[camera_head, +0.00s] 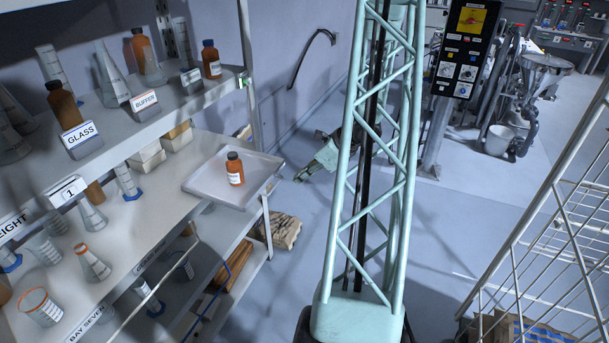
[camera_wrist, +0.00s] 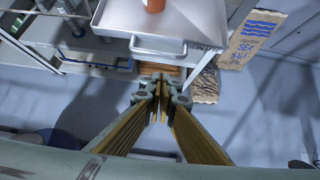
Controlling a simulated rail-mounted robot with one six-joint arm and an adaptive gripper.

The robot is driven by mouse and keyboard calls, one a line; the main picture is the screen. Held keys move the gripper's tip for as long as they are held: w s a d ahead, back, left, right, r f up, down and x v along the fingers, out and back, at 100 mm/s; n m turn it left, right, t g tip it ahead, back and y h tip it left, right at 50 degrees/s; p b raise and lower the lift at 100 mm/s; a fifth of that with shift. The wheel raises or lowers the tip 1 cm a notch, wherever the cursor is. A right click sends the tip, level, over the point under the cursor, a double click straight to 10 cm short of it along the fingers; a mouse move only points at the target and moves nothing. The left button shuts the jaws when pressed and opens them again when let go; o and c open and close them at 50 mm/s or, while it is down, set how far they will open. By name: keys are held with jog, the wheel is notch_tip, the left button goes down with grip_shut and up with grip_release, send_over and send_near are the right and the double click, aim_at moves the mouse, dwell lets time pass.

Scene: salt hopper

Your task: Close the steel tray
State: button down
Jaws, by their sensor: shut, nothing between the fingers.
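The steel tray (camera_head: 257,170) sits on the middle shelf level and juts out past the shelf's edge. A brown bottle with a white label and dark cap (camera_head: 235,170) stands upright on it. In the wrist view the tray (camera_wrist: 185,20) is at the top, with its bar handle (camera_wrist: 158,47) on the near side and the bottle's orange-brown lower part (camera_wrist: 154,4) cut off by the frame. My gripper (camera_wrist: 162,98) is shut and empty, below the handle in the picture and apparently apart from it. In the head view my gripper (camera_head: 300,177) is right of the tray, partly behind my column.
The shelves (camera_head: 120,235) hold flasks, cylinders and bottles. Sacks (camera_head: 282,230) lie below the tray; a printed sack (camera_wrist: 252,38) shows beside it in the wrist view. A wire rack (camera_head: 540,240) stands at right. Floor between is mostly clear.

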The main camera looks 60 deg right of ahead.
jog(key=w+f, duration=0.4)
jog(key=w, duration=0.3)
jog(key=shift+a+f, duration=0.25)
jog(key=shift+a, duration=0.05)
dwell(0.5)
